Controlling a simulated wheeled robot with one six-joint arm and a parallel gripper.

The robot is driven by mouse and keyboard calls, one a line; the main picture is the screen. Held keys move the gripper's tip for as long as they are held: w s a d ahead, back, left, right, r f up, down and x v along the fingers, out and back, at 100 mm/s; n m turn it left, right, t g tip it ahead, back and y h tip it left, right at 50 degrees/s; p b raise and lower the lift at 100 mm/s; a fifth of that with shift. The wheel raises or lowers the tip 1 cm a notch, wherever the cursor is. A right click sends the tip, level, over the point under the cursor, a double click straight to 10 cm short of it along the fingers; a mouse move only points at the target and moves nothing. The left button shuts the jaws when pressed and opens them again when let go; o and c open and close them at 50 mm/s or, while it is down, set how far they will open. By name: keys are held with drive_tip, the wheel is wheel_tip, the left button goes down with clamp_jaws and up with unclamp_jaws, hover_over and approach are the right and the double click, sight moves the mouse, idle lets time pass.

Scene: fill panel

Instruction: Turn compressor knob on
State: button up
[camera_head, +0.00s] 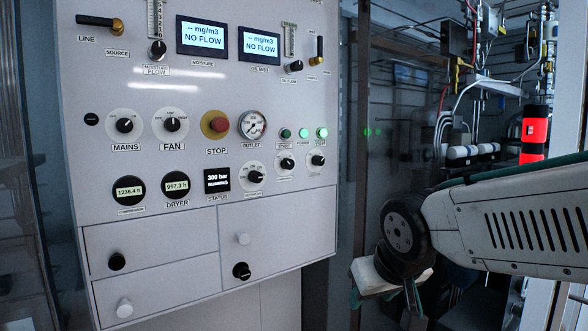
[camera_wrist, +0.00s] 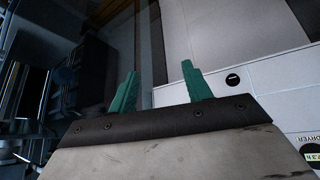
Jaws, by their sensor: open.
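The white control panel (camera_head: 215,95) fills the left and middle of the head view. Its round knobs include the MAINS knob (camera_head: 124,125), the FAN knob (camera_head: 172,124) and three smaller knobs at lower right: one (camera_head: 255,177), a second (camera_head: 287,163) and a third (camera_head: 317,160). Their small labels are too blurred to read, so I cannot tell which is the compressor knob. My gripper (camera_head: 385,302) is right of the panel's lower edge, apart from it. In the wrist view its two green fingers (camera_wrist: 160,72) are spread, with nothing between them.
A red STOP button (camera_head: 220,125) and an OUTLET gauge (camera_head: 252,124) sit among the knobs. Drawers with a black knob (camera_head: 241,271) are below. A red light (camera_head: 535,130), pipes and cables are behind my arm. Part of the panel (camera_wrist: 275,85) shows in the wrist view.

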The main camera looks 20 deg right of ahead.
drive_tip(key=w+d+r+t, duration=0.1)
drive_tip(key=w+r+t, duration=0.2)
drive_tip(key=w, duration=0.5)
drive_tip(key=w+d+r+t, duration=0.1)
drive_tip(key=w+r+t, duration=0.2)
drive_tip(key=w, duration=0.5)
drive_tip(key=n+t+y, duration=0.4)
drive_tip(key=t+y, duration=0.4)
drive_tip(key=t, duration=0.1)
approach(290, 166)
drive_tip(key=w, duration=0.1)
drive_tip(key=x, duration=0.7)
drive_tip(key=shift+w+a+r, duration=0.1)
drive_tip(key=shift+w+r, duration=0.1)
drive_tip(key=shift+r, duration=0.2)
drive_tip(key=c, duration=1)
